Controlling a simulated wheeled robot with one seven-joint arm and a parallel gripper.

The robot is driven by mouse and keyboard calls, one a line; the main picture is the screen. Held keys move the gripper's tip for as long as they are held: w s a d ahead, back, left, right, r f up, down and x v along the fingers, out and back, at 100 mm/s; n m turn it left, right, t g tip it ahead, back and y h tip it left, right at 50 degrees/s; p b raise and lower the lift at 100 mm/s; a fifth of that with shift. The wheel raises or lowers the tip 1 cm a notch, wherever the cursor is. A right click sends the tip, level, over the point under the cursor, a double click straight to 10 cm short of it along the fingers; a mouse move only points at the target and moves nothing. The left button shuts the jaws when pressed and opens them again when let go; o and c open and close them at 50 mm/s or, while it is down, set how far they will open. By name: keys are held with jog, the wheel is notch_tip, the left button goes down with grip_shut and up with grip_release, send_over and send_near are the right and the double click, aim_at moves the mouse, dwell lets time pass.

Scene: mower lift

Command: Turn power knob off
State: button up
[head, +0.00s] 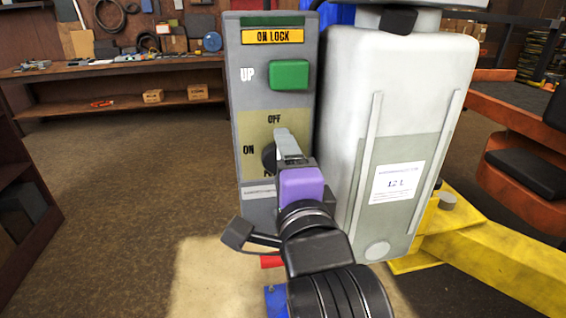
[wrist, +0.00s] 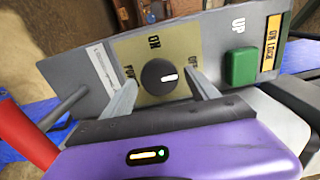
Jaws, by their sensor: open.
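The black round power knob (wrist: 160,77) sits on the beige part of the grey control panel (wrist: 85,70), with ON, OFF and POWER printed around it. Its white mark points right in the wrist view, to the OFF side. My gripper (wrist: 163,84) is open, its two grey fingers on either side of the knob with visible gaps. In the head view my gripper (head: 283,137) is in front of the panel (head: 240,100). It hides most of the knob (head: 268,157) there, and its mark cannot be seen.
A green UP button (head: 289,74) and a yellow ON LOCK label (head: 272,37) are above the knob. A white 12 L tank (head: 410,90) stands close on the right, with a yellow lift arm (head: 490,250) low beside it. A red handle (wrist: 24,135) is at the wrist view's left.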

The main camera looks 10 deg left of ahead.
jog(key=v, duration=0.7)
jog(key=shift+s+b, duration=0.4)
jog(key=shift+d, duration=0.15)
notch_tip(320, 180, up, 5)
jog(key=s+a+n+t+y, duration=0.1)
jog(key=n+t+y, duration=0.1)
jog(key=n, duration=0.4)
jog(key=s+d+f+n, duration=0.5)
jog(key=d+f+n, duration=0.1)
jog(key=f, duration=0.3)
jog(key=s+d+f+n, duration=0.5)
jog(key=f, duration=0.4)
jog(key=s+d+f+g+h, duration=0.1)
jog(key=s+d+f+h, duration=0.1)
jog(key=s+d+f, duration=0.2)
jog(key=s+d+f+m+g+h, duration=0.1)
jog(key=s+d+f, duration=0.3)
jog(key=s, duration=0.6)
jog(key=s+d+f+m+g+h, duration=0.1)
jog(key=s+d+f+g+h, duration=0.1)
jog(key=s+d+f+h, duration=0.2)
jog(key=s+f, duration=0.2)
jog(key=s, duration=0.1)
jog(key=shift+f+g, duration=0.2)
jog(key=shift+g, duration=0.1)
